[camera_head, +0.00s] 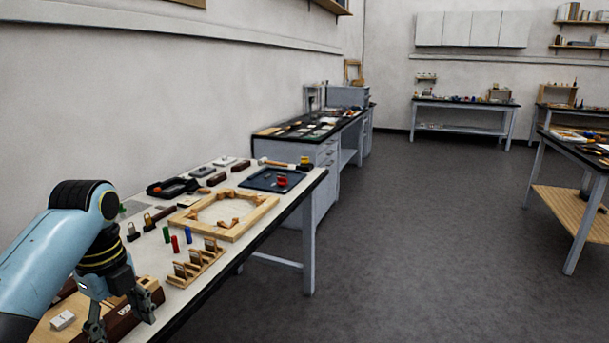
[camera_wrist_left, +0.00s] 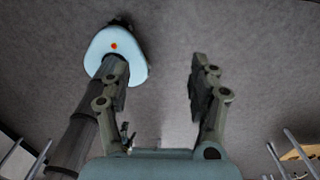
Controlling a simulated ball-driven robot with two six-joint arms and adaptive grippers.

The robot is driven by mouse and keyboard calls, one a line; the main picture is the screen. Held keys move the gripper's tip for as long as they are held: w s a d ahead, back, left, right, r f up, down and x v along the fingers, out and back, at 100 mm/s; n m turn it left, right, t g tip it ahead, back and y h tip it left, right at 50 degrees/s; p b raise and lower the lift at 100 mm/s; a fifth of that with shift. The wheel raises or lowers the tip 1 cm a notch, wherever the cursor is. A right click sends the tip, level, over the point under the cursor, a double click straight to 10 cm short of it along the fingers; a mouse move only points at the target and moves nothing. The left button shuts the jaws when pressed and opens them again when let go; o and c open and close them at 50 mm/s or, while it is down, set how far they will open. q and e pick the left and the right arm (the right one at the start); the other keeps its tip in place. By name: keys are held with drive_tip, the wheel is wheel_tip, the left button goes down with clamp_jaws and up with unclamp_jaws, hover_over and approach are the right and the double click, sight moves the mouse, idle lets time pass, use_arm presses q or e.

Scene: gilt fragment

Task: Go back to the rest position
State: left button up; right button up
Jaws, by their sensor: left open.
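My left gripper (camera_head: 120,318) is at the lower left of the head view, above or beside the near end of the white work table (camera_head: 258,222). I cannot tell its exact height over the table. In the left wrist view the two fingers of the left gripper (camera_wrist_left: 154,68) stand wide apart with nothing between them. Behind them is bare grey floor, along with parts of my own body. My right gripper is in neither view.
The table holds a wooden frame (camera_head: 217,232), a dark tray (camera_head: 283,176), a slotted wooden rack (camera_head: 198,264), colored cylinders and a wooden box (camera_head: 122,318) close to the gripper. Grey floor (camera_head: 420,240) to the right is open. Another bench (camera_head: 585,155) stands at far right.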

use_arm(q)
drive_tip(key=s+f+n+b, duration=0.6)
drive_tip(key=s+f, duration=0.9)
drive_tip(key=f, duration=0.4)
drive_tip(key=s+a+f+n+b, duration=0.1)
drive_tip(key=s+f+n+b, duration=0.5)
drive_tip(key=s+f, duration=0.9)
drive_tip(key=s+a+f+n+t+b, duration=0.1)
drive_tip(key=s+f+n+b, duration=0.5)
drive_tip(key=f, duration=1.8)
drive_tip(key=s+n, duration=0.4)
drive_tip(key=s, duration=0.5)
drive_tip(key=shift+s+f+y, duration=0.2)
drive_tip(key=shift+s+y, duration=0.05)
drive_tip(key=shift+y, duration=0.15)
